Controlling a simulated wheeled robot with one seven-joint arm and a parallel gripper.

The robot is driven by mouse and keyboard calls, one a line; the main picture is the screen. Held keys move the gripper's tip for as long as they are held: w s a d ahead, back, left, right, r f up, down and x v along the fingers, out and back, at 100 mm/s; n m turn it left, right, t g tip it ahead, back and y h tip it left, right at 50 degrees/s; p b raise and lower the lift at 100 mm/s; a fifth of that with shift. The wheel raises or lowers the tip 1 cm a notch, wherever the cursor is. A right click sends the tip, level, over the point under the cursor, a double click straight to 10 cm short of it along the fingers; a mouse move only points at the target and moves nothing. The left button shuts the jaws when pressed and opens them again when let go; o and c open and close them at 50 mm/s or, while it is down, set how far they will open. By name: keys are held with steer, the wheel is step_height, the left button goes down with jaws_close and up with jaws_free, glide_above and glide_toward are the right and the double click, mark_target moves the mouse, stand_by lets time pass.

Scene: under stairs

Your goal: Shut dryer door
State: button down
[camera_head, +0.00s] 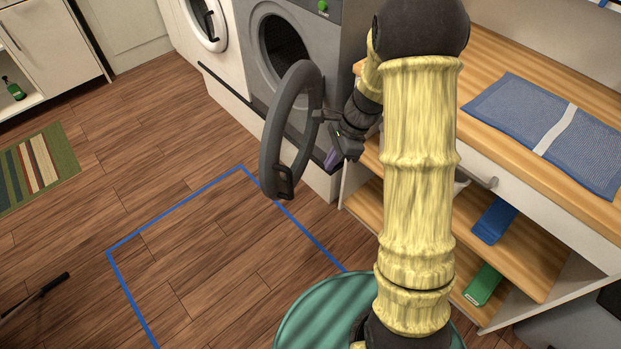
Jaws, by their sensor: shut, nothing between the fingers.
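The dryer (343,32) is a grey machine at the upper middle with a dark round drum opening (284,45). Its round grey door (275,142) stands wide open, swung out toward me and seen nearly edge-on. A handle (285,183) shows at the door's lower end. My gripper (335,158) is shut and empty, just right of the door, on its inner side. I cannot tell whether it touches the door. My yellow-sleeved arm hides part of the dryer's right side and the counter.
A white washer (203,22) stands left of the dryer. Blue tape (178,208) marks the floor, which is clear left of the door. A striped rug (38,168) lies far left.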

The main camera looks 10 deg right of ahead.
steer(key=a+f+b, duration=0.2)
steer(key=a+f, duration=0.5)
steer(key=f, duration=0.2)
steer(key=shift+s+a+b, duration=0.3)
steer(key=shift+s+a, duration=0.05)
steer(key=shift+w+a, duration=0.1)
